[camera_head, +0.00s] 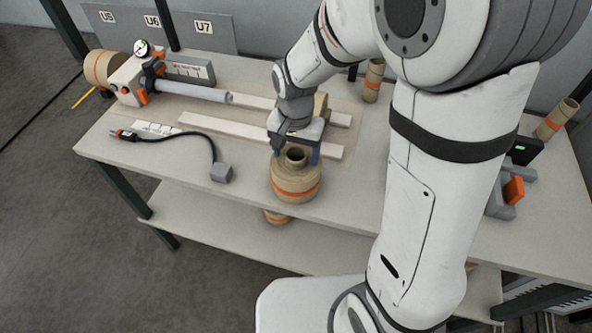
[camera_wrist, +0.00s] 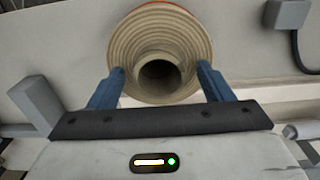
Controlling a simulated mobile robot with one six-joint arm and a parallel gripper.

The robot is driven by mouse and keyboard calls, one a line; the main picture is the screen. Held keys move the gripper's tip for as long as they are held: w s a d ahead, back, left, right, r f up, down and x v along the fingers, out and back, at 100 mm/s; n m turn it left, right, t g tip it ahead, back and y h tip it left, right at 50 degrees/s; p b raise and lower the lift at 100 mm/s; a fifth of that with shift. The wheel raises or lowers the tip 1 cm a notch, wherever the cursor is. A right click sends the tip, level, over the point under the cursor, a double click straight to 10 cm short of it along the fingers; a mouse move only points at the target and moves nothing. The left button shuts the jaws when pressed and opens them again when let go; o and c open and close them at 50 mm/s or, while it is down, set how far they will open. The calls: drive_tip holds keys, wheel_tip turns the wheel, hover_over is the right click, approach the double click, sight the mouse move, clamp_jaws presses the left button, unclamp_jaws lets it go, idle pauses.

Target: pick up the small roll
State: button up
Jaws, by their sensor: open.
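A kraft paper roll with an orange band and a projecting hollow core (camera_head: 297,182) stands upright near the front edge of the table. In the wrist view the roll (camera_wrist: 160,28) shows from above, with its core opening near the fingers. My gripper (camera_head: 296,155) is right at the core, and its blue fingers (camera_wrist: 161,82) are open, one on each side of the core with gaps between. Whether a finger touches the roll's top is unclear. Other smaller rolls stand at the back (camera_head: 373,80) and at the right (camera_head: 557,119).
A grey block on a black cable (camera_head: 220,173) lies left of the roll. Pale rails (camera_head: 240,130) and a grey spindle (camera_head: 190,91) lie behind. Another roll (camera_head: 276,217) is on the lower shelf. A stand with an orange part (camera_head: 512,191) is at the right.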

clamp_jaws()
idle(0.8)
